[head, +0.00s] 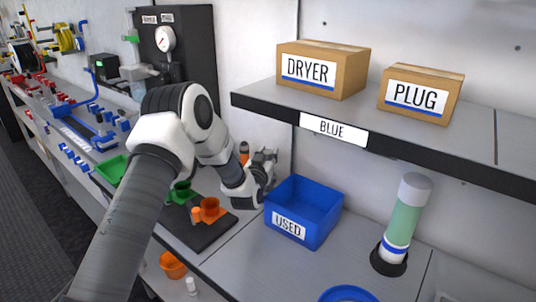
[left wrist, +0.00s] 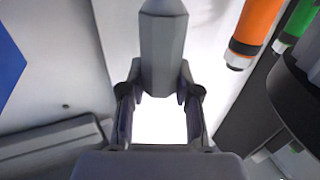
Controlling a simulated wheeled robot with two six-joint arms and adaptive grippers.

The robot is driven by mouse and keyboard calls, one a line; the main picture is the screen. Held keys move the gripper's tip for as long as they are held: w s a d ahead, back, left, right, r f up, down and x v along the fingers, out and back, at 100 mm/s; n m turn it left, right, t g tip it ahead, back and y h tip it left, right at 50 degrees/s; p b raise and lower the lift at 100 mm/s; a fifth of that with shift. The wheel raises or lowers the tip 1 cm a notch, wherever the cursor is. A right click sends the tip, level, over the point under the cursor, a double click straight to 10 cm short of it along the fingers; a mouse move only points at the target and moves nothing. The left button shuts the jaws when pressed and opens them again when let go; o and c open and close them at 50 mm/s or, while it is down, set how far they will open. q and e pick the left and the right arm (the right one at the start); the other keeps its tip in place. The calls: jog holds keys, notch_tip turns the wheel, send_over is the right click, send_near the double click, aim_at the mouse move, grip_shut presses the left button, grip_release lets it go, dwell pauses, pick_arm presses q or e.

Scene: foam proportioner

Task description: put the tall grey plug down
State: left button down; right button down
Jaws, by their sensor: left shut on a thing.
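The tall grey plug (left wrist: 164,50) shows at the top middle of the left wrist view, a faceted grey body with a narrower tip. My left gripper (left wrist: 161,92) is shut on its near end, one finger on each side. In the head view my left gripper (head: 266,160) is behind the blue USED bin's left corner, close to the back wall. There I cannot clearly tell the plug from the grey fingers. My right gripper is not in view.
The blue USED bin (head: 305,238) stands right of my gripper. A green-and-white cylinder (head: 404,220) stands in a black ring farther right. Orange and green cups (head: 209,207) sit on a dark tray at left. A shelf (head: 400,135) with DRYER and PLUG boxes overhangs the bench.

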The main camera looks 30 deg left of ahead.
pick_arm(q)
jog(key=c, duration=0.8)
grip_release()
jog(key=shift+f, duration=0.15)
jog(key=shift+r+p, duration=0.3)
jog(key=shift+s, duration=0.25)
jog(key=p+v, duration=0.1)
jog(key=v, duration=1)
jog(key=shift+s+d+p, duration=0.15)
jog(key=shift+s+p, duration=0.05)
jog(key=shift+p, duration=0.15)
